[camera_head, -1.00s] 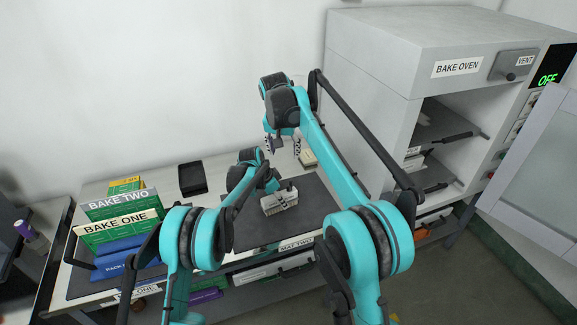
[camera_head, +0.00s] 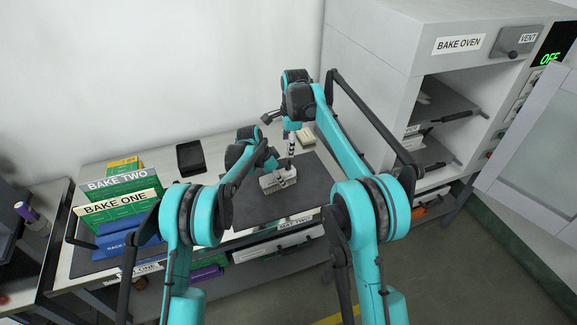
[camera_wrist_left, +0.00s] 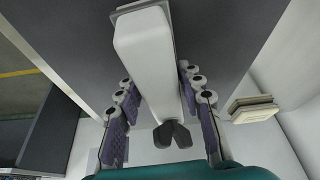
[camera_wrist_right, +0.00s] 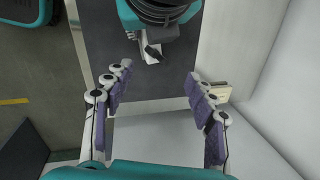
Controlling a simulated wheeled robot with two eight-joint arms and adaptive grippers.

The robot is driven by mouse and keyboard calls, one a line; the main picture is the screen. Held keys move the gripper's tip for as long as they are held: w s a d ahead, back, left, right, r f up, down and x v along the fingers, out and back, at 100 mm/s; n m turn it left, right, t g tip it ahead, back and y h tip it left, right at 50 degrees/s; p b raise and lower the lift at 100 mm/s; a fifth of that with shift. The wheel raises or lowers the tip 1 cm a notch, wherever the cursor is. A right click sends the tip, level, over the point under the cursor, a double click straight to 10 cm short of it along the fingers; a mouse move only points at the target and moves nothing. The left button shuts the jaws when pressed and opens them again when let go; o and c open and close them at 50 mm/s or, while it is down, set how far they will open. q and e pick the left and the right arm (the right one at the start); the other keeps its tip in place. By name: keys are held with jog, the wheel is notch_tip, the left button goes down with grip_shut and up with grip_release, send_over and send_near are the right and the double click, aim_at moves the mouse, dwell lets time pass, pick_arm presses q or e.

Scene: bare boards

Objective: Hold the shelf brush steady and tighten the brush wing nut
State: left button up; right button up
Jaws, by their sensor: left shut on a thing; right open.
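The shelf brush (camera_head: 281,180) is a pale block on the dark mat, partly hidden by my left arm in the head view. In the left wrist view its long white body (camera_wrist_left: 146,55) runs between the fingers of my left gripper (camera_wrist_left: 155,78), which is shut on it. The dark two-lobed wing nut (camera_wrist_left: 172,134) sits at the near end of the body in that view. It also shows in the right wrist view (camera_wrist_right: 153,53). My right gripper (camera_wrist_right: 157,76) is open and empty, apart from the nut. In the head view it hangs above and behind the brush.
The mat (camera_head: 245,207) around the brush is mostly clear. A small pale block (camera_head: 306,136) lies behind it, and a black tray (camera_head: 190,157) at the back left. Green and blue boxes (camera_head: 118,208) stand left. The bake oven (camera_head: 375,65) stands right with its door open.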

aim_at(289, 162)
jog(key=f+m, duration=0.1)
jog(key=m, duration=0.2)
jog(key=d+f+m+y, duration=0.1)
jog(key=f+m, duration=0.1)
jog(key=m, duration=0.1)
jog(key=w+f+m, duration=0.1)
jog(key=f+m, duration=0.1)
jog(key=m, duration=0.1)
jog(key=shift+d+m, duration=0.3)
jog(key=shift+x, duration=2.65)
jog(key=shift+s+a, duration=0.1)
jog(key=n+g, duration=0.1)
jog(key=n, duration=0.1)
jog(key=n+g+y, duration=0.1)
jog(key=n, duration=0.2)
jog(key=shift+n, duration=0.3)
jog(key=c, duration=1.1)
jog(key=m, duration=0.3)
jog(key=m+t, duration=0.1)
jog(key=m, duration=0.1)
jog(key=shift+m+t+h, duration=0.3)
jog(key=shift+m, duration=0.1)
jog(key=shift+c, duration=0.3)
jog(key=o, duration=1.2)
jog(key=shift+c, duration=0.2)
